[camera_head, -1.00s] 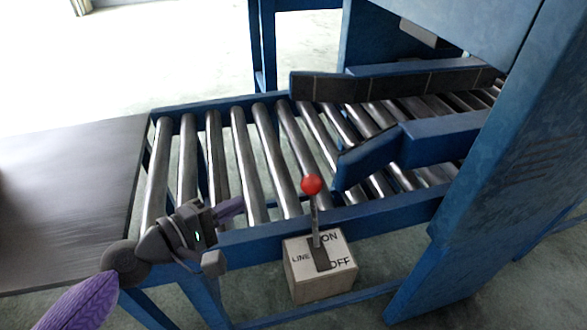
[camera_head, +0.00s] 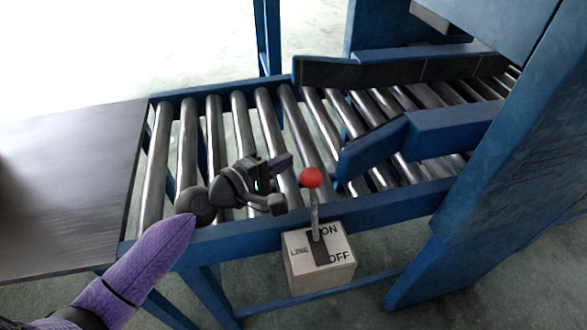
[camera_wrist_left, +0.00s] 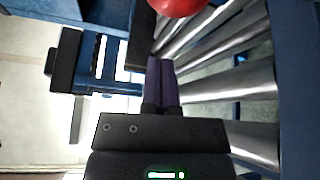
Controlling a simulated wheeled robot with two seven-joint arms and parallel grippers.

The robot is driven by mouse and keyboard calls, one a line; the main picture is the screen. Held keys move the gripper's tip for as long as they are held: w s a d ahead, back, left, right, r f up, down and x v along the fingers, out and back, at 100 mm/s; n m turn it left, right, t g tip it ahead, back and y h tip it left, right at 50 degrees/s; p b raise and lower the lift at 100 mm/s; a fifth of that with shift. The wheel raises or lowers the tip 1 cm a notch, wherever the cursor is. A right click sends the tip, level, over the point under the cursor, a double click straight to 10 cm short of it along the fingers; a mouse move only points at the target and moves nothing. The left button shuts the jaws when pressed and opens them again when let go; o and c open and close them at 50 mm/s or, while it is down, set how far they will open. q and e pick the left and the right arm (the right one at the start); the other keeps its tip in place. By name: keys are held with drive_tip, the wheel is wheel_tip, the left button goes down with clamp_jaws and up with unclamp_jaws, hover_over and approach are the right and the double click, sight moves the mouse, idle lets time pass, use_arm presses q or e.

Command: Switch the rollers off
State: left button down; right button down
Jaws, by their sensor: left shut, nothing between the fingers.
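The lever (camera_head: 315,214) with a red ball knob (camera_head: 311,178) stands up from a pale switch box (camera_head: 304,270) marked LINE, ON and OFF. Its shaft rises from the ON end of the dark slot. My left gripper (camera_head: 284,162) is to the left of the red knob, over the rollers, with its purple fingers shut and empty. In the left wrist view the fingers (camera_wrist_left: 161,68) are together and point toward the red knob (camera_wrist_left: 178,5), which is cut off at the top edge. A gap shows between them. My right gripper is not in view.
Metal rollers (camera_head: 243,132) run in a blue frame (camera_head: 390,206) just behind the switch box. A dark table (camera_head: 65,190) stands at the left. Blue guide rails (camera_head: 375,146) and a large blue machine post (camera_head: 495,170) are at the right.

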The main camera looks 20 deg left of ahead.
use_arm(q)
drive_tip(key=s+d+p, duration=0.2)
drive_tip(key=d, duration=0.1)
drive_tip(key=shift+r, duration=0.4)
drive_tip(key=shift+s+d, duration=0.1)
drive_tip(key=s+d+r+m+t+h+b, duration=0.1)
drive_tip(key=s+d+m+t+h+b, duration=0.2)
drive_tip(key=s+d+m, duration=0.4)
drive_tip(key=s+m, duration=0.3)
drive_tip(key=s, duration=0.1)
drive_tip(key=shift+s+d+r+t+h, duration=0.3)
drive_tip(key=shift+d, duration=0.1)
idle(0.4)
idle(0.4)
